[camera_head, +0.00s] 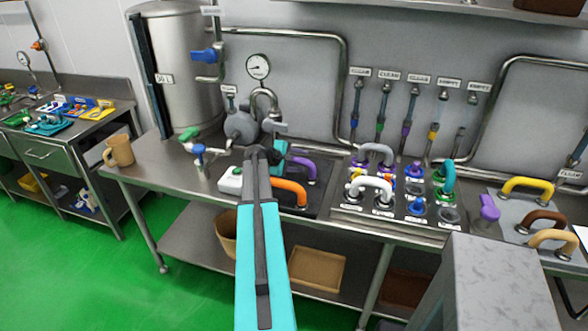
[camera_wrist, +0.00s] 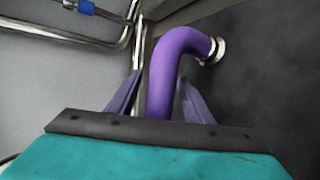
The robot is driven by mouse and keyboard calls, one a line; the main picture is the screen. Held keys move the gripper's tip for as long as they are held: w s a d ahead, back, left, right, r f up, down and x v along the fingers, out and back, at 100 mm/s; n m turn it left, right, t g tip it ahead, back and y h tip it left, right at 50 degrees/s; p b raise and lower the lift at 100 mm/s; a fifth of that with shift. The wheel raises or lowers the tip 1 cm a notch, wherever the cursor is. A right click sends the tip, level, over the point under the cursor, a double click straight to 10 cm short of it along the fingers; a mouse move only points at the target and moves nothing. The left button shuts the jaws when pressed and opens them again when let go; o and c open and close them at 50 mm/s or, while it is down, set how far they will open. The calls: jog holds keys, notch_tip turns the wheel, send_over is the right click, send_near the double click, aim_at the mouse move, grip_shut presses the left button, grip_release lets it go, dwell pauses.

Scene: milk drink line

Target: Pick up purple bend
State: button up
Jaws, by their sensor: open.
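The purple bend (camera_head: 304,166) is a curved tube with a metal end collar, lying on the dark mat at the back of the steel counter. In the wrist view the purple bend (camera_wrist: 180,50) runs up from between my fingers and curves right to its collar. My gripper (camera_wrist: 158,100) is open, with one finger on each side of the bend's near part. Small gaps show between fingers and tube; contact cannot be told. In the head view my gripper (camera_head: 286,156) is at the bend's left end, partly hidden by my arm. The bend's other end is hidden.
An orange bend (camera_head: 290,191) lies just in front on the mat. A rack (camera_head: 345,204) with white, grey and green bends stands to the right. A steel tank (camera_head: 178,70) and pump (camera_head: 240,126) are on the left. Pipes (camera_wrist: 105,42) run along the wall behind.

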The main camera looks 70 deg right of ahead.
dwell(0.3)
grip_shut()
jog(key=shift+r, duration=0.1)
notch_tip(320, 180, up, 10)
jog(key=b, duration=0.2)
jog(key=shift+b, duration=0.4)
dwell(0.5)
dwell(0.5)
